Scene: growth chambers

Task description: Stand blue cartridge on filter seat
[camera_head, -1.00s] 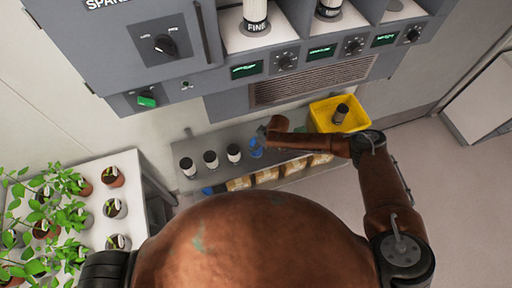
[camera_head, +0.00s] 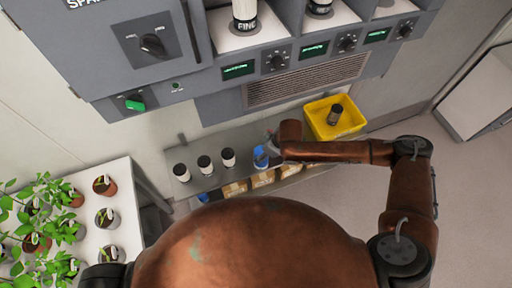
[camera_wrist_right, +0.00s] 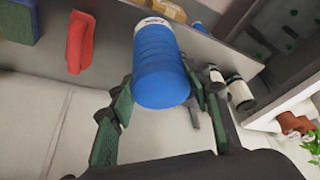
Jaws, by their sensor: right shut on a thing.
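The blue cartridge (camera_head: 260,157) shows at the right end of a row of white-bodied cartridges by the shelf. In the right wrist view the blue cartridge (camera_wrist_right: 160,70) fills the space between the fingers. My right gripper (camera_wrist_right: 162,98) is shut on its sides; in the head view the gripper (camera_head: 272,148) partly hides it. Whether its base touches the shelf cannot be told. The bay at upper right (camera_head: 398,12) is cut by the picture edge, and I cannot tell whether its seat is the filter seat. My left gripper is not in view.
White cartridges with dark tops (camera_head: 204,164) stand on the grey shelf (camera_head: 176,153). A yellow bin (camera_head: 318,122) holds a dark cartridge. The bay labelled FINE holds a white cartridge (camera_head: 244,10). Potted plants stand on a white table (camera_head: 128,205) at left.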

